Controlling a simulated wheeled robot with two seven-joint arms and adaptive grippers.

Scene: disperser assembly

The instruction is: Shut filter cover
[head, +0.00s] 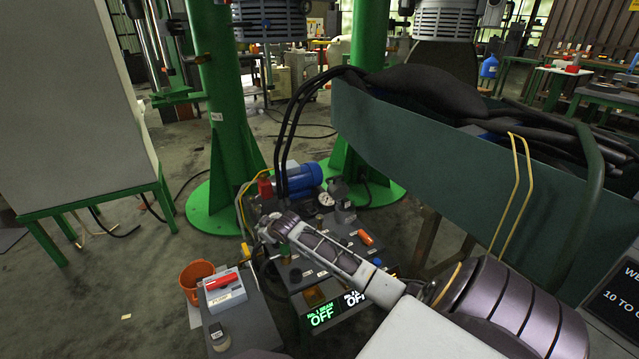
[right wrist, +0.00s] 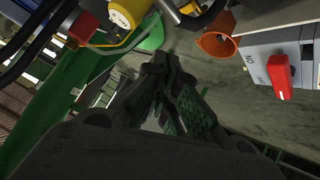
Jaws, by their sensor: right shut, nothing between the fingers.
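I cannot make out the filter cover for certain in either view. The hydraulic unit (head: 345,240), with a dark top plate, stands on the floor in the middle of the head view. My right gripper (head: 266,228) is at the far left end of my arm, over the left edge of this unit. In the right wrist view, its dark fingers (right wrist: 168,68) are together and empty. A yellow round part (right wrist: 125,12) shows beyond the fingertips, apart from them. My arm hides part of the unit's top. My left gripper is not in view.
A blue motor (head: 302,180) and a gauge (head: 325,198) stand behind my gripper. An orange cup-shaped container (head: 196,277) and a switch box (head: 224,291) with a red switch are at the left. A green post (head: 216,110) rises behind. Open floor lies to the left.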

